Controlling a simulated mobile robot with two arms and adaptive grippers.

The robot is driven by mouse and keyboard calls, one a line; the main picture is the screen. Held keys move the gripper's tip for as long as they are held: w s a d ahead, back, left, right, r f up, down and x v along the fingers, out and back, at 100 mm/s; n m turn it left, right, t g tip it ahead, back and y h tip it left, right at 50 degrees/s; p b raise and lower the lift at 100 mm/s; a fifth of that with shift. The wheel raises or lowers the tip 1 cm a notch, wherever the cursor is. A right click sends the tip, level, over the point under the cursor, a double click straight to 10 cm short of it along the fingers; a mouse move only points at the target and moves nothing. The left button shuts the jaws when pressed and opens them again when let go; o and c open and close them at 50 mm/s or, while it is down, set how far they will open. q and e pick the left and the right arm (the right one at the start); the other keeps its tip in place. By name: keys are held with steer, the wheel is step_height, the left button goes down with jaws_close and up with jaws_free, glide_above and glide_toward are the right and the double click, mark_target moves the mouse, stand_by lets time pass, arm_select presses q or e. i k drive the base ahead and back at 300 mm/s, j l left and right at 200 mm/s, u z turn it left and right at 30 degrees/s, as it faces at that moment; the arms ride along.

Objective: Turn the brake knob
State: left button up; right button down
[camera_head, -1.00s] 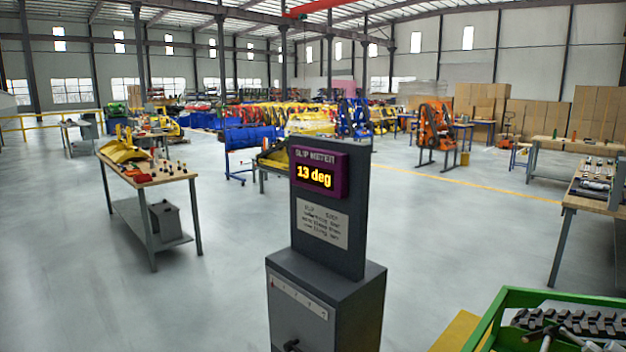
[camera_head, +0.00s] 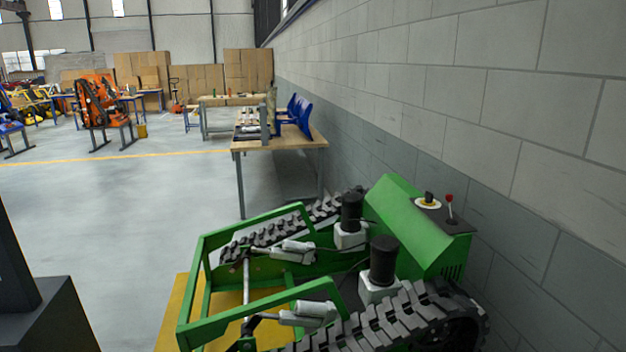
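A green tracked carrier (camera_head: 405,225) stands by the wall, right of centre. On its dark top panel is a small black knob on a pale round plate with some yellow (camera_head: 428,203). Beside the knob stands a red-tipped lever (camera_head: 450,207). No lettering is readable there, so I cannot tell whether this is the brake knob. The dark pedestal (camera_head: 45,320) is cut off at the left edge; its display and front are out of view. Neither gripper is in view.
A grey block wall (camera_head: 480,110) runs close along the right, behind the carrier. Black rubber tracks (camera_head: 390,325) flank the carrier's open green frame. A wooden workbench (camera_head: 290,145) stands beyond it, with blue chairs nearby. Grey floor (camera_head: 120,210) is open between pedestal and workbench.

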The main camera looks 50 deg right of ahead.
mark_target(428, 197)
steer(key=l+z, duration=0.1)
steer(key=z, duration=0.9)
steer(key=l+z, duration=0.15)
steer(key=z, duration=0.3)
